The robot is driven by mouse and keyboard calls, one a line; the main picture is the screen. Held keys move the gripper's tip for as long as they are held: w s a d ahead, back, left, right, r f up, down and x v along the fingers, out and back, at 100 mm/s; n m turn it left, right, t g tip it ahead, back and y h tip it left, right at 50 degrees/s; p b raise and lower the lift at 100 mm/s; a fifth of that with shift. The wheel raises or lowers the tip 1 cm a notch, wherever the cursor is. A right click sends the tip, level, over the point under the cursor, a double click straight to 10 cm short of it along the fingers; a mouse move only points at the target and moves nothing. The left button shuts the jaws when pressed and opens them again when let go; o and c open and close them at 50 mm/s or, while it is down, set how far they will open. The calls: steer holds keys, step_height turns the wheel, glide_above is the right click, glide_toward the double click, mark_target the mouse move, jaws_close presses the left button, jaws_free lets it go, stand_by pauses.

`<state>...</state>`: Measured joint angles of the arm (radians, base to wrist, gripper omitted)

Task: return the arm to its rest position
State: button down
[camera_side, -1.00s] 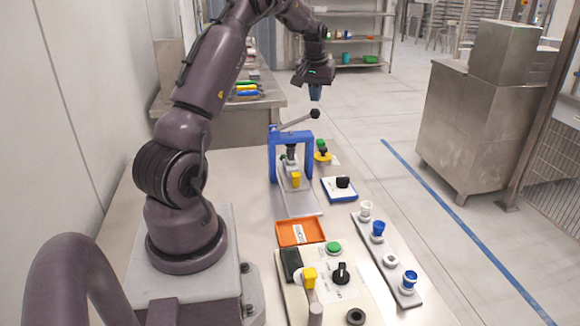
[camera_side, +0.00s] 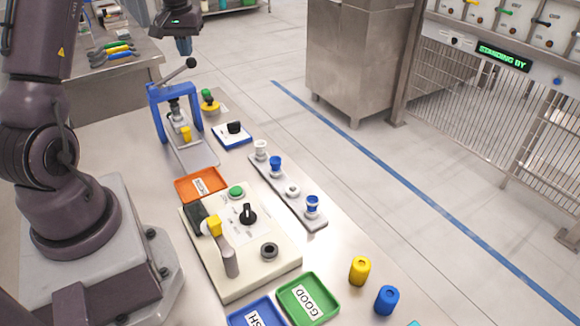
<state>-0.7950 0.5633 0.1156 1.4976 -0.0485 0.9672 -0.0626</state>
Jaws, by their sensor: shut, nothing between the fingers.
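My gripper (camera_side: 184,46) is at the top of the side view, pointing down with its fingers shut and empty. In the picture it is just above the black knob of the lever on the blue press (camera_side: 157,97). I cannot tell the exact gap, but the two look apart. My arm rises at the left, and its upper part is cut off by the picture's top edge.
A control board (camera_side: 265,270), an orange tray (camera_side: 187,191), a strip with several cups (camera_side: 269,181), and a green tray (camera_side: 318,284) crowd the bench. Yellow (camera_side: 360,270) and blue (camera_side: 386,300) cylinders stand at the front right. A sign reads "STANDING BY" (camera_side: 504,57).

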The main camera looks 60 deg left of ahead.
steer(key=s+d+r+m+t, duration=0.1)
steer(key=d+r+m, duration=0.15)
steer(key=d, duration=0.65)
steer(key=d+r+m, duration=0.2)
steer(key=d+r, duration=0.2)
steer(key=d, duration=0.6)
steer(key=s+d+r+m+t, duration=0.2)
steer(key=s+d, duration=0.3)
steer(key=d, duration=0.4)
steer(key=s+d+r+m+t+h, duration=0.1)
steer(key=s+d+m, duration=0.3)
steer(key=d, duration=0.5)
steer(key=shift+s+r+m+t, duration=0.4)
steer(key=shift+r+t, duration=0.1)
steer(key=shift+r, duration=0.15)
